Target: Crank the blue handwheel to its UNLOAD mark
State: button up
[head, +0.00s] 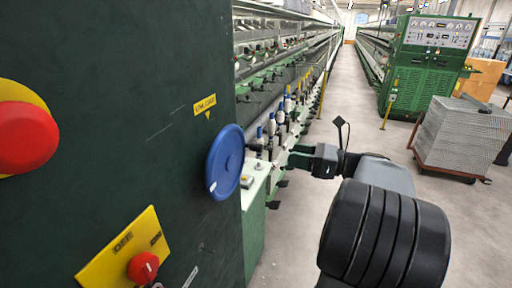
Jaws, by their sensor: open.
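The blue handwheel (225,162) is mounted on the dark green panel, seen at a steep angle.
A red button (24,137) on yellow and a red switch (143,267) on a yellow OFF/ON plate are on the same panel. Spinning frames line the aisle (330,105). A green control cabinet (428,70) and a loaded cart (462,135) stand to the right. The aisle floor is clear.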

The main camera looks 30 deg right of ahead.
aim_at(255, 148)
jog(key=p+x, duration=0.1)
jog(key=x, duration=1.1)
jog(key=shift+s, duration=0.1)
jog(key=shift+f, duration=0.1)
jog(key=shift+c, duration=0.2)
grip_shut()
